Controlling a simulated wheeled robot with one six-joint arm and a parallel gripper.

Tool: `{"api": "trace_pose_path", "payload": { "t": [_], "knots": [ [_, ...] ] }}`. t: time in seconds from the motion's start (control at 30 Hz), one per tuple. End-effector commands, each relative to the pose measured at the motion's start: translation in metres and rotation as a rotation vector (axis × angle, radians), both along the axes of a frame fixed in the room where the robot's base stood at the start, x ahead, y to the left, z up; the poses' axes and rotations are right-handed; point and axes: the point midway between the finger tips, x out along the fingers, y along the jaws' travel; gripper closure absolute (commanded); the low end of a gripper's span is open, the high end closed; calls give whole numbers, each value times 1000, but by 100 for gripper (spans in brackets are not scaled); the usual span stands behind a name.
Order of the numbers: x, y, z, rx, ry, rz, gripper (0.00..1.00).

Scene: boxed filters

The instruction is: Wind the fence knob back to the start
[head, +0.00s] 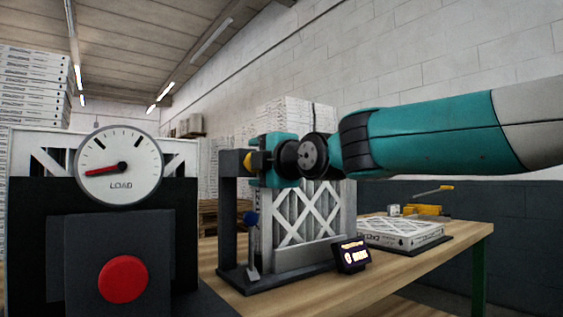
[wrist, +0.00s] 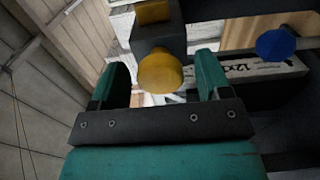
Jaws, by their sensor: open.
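A yellow knob (wrist: 160,72) sits on a dark block in the wrist view, between the two teal fingers of my gripper (wrist: 160,84). The fingers stand apart, with a visible gap on each side of the knob. In the head view a small yellow part (head: 248,161) shows at the top of a dark upright frame (head: 228,205), right at the tip of my gripper (head: 261,161). A blue knob tops a short lever (head: 252,245) lower on the same stand; a blue knob (wrist: 276,44) also shows at the right in the wrist view. No position marking for the yellow knob is readable.
A LOAD dial (head: 119,167) and a red button (head: 123,279) stand at the left. A filter (head: 300,217) stands upright on the stand, beside a small display (head: 352,255). A boxed filter (head: 400,234) lies on the wooden table (head: 425,262) at the right.

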Motion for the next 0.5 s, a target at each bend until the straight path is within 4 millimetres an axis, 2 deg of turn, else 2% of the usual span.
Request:
{"api": "trace_pose_path", "payload": {
  "t": [0.17, 0.5],
  "knots": [
    [-30, -20, 0, 0, -2, 0, 29],
    [-102, -68, 0, 0, -2, 0, 29]
  ]
}}
